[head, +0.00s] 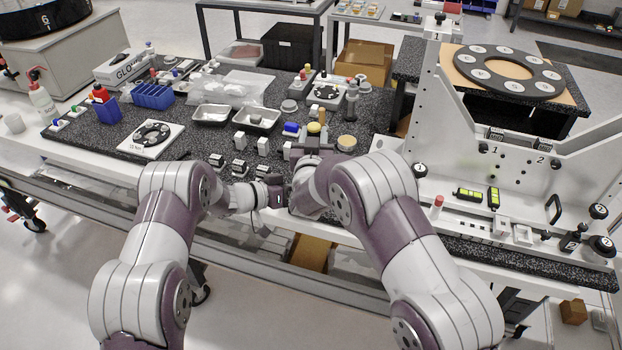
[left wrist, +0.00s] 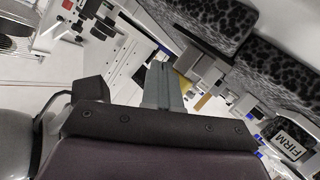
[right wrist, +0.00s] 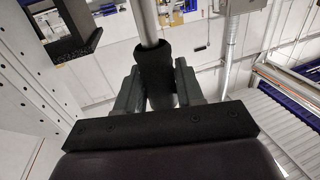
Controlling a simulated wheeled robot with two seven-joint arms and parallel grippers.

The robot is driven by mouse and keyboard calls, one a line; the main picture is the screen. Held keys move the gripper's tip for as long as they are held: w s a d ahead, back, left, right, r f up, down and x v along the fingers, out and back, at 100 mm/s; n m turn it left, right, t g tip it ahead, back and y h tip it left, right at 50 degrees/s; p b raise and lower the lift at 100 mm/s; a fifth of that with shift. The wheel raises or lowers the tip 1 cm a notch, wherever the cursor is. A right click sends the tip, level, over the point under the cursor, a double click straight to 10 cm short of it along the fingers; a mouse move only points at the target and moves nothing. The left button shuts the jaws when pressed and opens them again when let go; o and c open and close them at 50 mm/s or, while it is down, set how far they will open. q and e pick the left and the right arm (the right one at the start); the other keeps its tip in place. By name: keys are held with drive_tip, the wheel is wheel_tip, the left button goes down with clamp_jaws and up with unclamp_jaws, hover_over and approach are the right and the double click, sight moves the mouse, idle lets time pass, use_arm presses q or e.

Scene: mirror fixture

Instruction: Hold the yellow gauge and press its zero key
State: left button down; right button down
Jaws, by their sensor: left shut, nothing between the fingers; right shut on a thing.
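My right gripper (head: 314,146) is over the bench's front middle. In the right wrist view its fingers (right wrist: 158,88) are shut on a dark sleeve (right wrist: 155,70) around a grey rod that runs out of the top of the picture.
Metal trays (head: 213,115), a blue bin (head: 153,96) and a dark ring on a plate (head: 152,138) lie farther left. A grey fixture (head: 445,130) with yellow-black pieces (head: 469,194) stands at right.

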use_arm(q)
drive_tip(key=s, duration=0.1)
drive_tip(key=s+a, duration=0.1)
drive_tip(key=s, duration=0.2)
drive_tip(key=shift+s+a, duration=0.3)
drive_tip(key=shift+s, duration=0.1)
idle(0.7)
use_arm(e)
drive_tip(key=c, duration=0.6)
unclamp_jaws()
drive_tip(key=shift+s, duration=0.1)
